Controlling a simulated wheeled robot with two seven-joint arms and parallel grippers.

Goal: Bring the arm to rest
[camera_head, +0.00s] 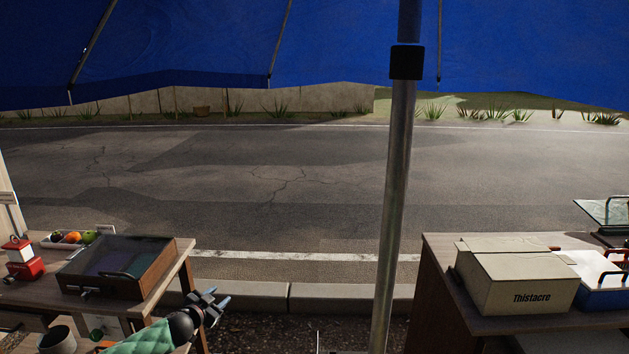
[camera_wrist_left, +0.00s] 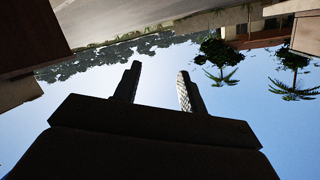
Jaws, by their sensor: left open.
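My left gripper (camera_head: 217,301) shows low in the head view, at the end of the arm that comes in from the lower left. It is in the air by the right end of the left table (camera_head: 185,262). In the left wrist view its two fingers (camera_wrist_left: 156,88) stand apart with nothing between them, against sky, palms and a road seen upside down. A green quilted piece (camera_head: 140,339) shows beside the wrist in the head view; I cannot tell what it belongs to. My right gripper is in neither view.
A glass-topped wooden case (camera_head: 118,268), a fruit tray (camera_head: 75,239) and a red lantern-like item (camera_head: 22,260) are on the left table. A metal pole (camera_head: 391,210) stands mid-view. A cardboard box (camera_head: 515,280) and a blue tray (camera_head: 604,297) are on the right table (camera_head: 445,270).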

